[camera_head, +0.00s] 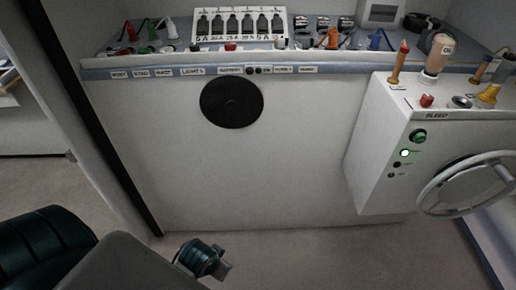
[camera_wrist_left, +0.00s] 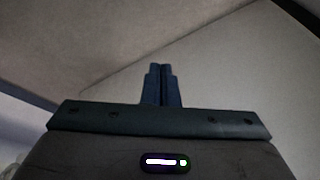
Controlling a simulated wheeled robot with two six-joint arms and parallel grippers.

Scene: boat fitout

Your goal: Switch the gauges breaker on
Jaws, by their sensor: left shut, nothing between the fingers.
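No breaker marked for gauges can be made out. A white panel (camera_head: 240,26) with a row of black, numbered pieces stands at the back of the bench; whether these are breakers or fuses is unclear. A group of small black-and-white units (camera_head: 322,24) stands to its right; their markings and switch positions are too small to tell. My left gripper (camera_wrist_left: 161,84) shows in the left wrist view, its two fingers shut together and empty, against a plain pale surface. In the head view my left arm is low at the left, well below the bench. My right gripper is not in view.
The bench's blue front edge (camera_head: 150,73) carries white labels, with coloured clips and small parts behind it. A black round disc (camera_head: 231,102) is on the pale front. The floor in front is clear.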

